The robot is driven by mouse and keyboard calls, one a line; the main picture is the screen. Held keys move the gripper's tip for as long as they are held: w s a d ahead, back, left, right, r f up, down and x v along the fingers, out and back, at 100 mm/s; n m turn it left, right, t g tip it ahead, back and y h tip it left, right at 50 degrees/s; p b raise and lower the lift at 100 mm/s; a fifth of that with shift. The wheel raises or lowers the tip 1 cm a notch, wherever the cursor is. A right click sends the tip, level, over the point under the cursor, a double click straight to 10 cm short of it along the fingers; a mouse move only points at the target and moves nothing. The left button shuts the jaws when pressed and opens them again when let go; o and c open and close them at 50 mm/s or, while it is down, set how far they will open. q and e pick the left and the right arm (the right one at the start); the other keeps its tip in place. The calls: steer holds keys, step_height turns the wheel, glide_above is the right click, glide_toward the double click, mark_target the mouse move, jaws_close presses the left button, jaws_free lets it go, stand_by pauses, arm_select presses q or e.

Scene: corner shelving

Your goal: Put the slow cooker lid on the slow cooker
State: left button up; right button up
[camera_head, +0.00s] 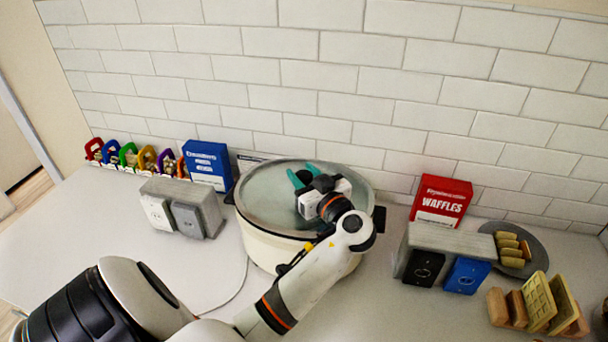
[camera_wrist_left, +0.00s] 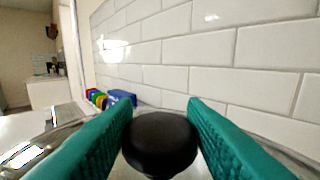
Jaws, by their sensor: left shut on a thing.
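The slow cooker (camera_head: 262,247) is a cream pot with dark side handles, standing on the counter against the tiled wall. Its round glass lid (camera_head: 262,190) lies over the top of the pot in the head view; I cannot tell whether it is fully seated. My left gripper (camera_head: 301,177) is above the lid, with teal fingers. In the left wrist view the fingers are on both sides of the lid's black knob (camera_wrist_left: 159,143), shut on it. The gripper and arm hide part of the lid and the pot's right front. My right gripper is not in view.
A grey double switch box (camera_head: 180,208) and a blue box (camera_head: 208,165) stand left of the cooker.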

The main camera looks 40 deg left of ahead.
arm_select(q)
steer(key=shift+b, duration=0.5)
stand_by(0.3)
steer(key=o, duration=1.3)
steer(key=shift+o, duration=0.4)
steer(key=shift+s, duration=0.1)
steer(key=shift+d+f, duration=0.1)
